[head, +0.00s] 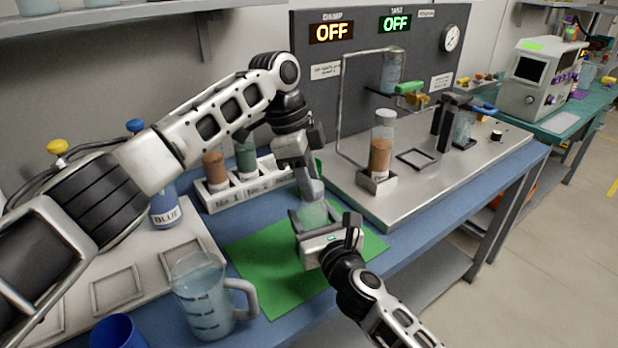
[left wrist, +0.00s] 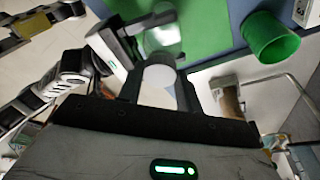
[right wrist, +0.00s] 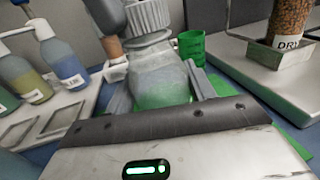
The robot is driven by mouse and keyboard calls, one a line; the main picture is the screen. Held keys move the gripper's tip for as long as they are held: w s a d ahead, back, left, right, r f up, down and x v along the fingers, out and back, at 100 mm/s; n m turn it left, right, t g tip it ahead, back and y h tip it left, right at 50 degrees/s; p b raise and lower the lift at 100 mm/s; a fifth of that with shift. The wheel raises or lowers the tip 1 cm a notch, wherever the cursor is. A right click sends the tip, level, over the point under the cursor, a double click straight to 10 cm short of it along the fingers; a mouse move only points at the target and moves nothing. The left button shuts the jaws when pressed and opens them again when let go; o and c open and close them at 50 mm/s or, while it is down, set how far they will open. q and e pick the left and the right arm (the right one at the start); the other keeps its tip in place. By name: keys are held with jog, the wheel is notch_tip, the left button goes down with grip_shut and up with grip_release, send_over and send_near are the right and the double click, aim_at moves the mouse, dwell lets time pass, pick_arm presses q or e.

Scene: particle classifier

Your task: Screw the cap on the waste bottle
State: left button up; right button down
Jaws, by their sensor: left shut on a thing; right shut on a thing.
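The waste bottle (head: 314,214) is a translucent bottle standing upright over the green mat (head: 262,262); it also shows in the right wrist view (right wrist: 160,82). My right gripper (head: 324,222) is shut around its body from the front. A pale ribbed cap (right wrist: 148,17) sits at the top of the bottle's neck. My left gripper (head: 310,184) reaches down from above and is shut on the cap, which also shows between its fingers in the left wrist view (left wrist: 158,76). I cannot tell how far the cap is threaded.
A green cup (left wrist: 270,38) stands close behind the bottle. A glass beaker (head: 205,298) stands front left, near a blue cup (head: 118,332). A rack (head: 225,200) with brown and green containers is behind. A metal platform (head: 400,195) holds a brown-filled jar (head: 381,150) to the right.

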pick_arm(q)
jog(key=m, duration=0.1)
jog(key=m+g, duration=0.1)
jog(key=m, duration=0.1)
jog(key=shift+w+d+r, duration=0.1)
jog(key=shift+w, duration=0.1)
jog(key=shift+m, duration=1)
jog(key=o, duration=1)
jog(key=shift+c, duration=0.2)
jog(key=shift+r, duration=2.2)
jog(key=shift+c, duration=0.4)
